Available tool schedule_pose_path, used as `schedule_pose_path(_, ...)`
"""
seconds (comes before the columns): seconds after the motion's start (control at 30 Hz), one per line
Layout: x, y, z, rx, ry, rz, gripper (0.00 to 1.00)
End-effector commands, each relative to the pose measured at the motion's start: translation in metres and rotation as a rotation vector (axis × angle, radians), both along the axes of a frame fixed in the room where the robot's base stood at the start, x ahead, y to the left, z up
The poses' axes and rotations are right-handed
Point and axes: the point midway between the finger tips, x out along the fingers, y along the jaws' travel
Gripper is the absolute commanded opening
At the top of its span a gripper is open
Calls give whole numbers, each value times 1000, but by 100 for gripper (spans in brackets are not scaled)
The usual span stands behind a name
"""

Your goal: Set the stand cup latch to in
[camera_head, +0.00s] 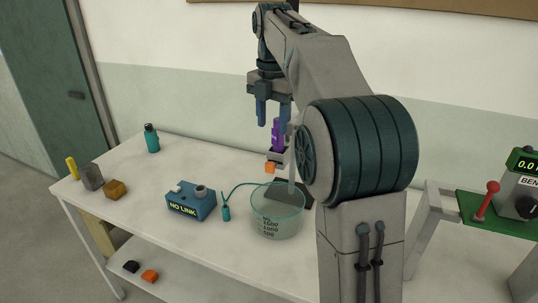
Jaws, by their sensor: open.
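The stand has a dark base (296,189) and a light upright post (292,172), partly hidden by my arm. Its dark cup (276,153) holds an upright purple object (278,133). A small orange block (270,168) shows at the cup's lower front and looks like the latch; its setting is too small to tell. My gripper (273,118) points down with its blue fingers apart and nothing clearly between them. In the picture it is just above the cup, near the purple object's top. I cannot tell whether they touch.
A glass beaker (277,222) stands in front of the stand. A blue "NO LINK" box (190,203) and a small teal probe (226,212) are left of it. A teal bottle (152,139) and several small blocks occupy the table's left end. A green-based bench device (505,213) is at right.

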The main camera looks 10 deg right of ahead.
Motion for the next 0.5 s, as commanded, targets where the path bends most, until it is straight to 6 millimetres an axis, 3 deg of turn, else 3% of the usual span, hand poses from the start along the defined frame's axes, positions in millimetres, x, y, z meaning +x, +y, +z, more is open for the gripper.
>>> schedule_pose_path(0.1, 12, 1, 9, -5, 12, 142, 45)
schedule_pose_path(0.27, 17, 1, 11, -6, 20, 235, 45)
schedule_pose_path(0.5, 17, 1, -15, -6, 24, 245, 45)
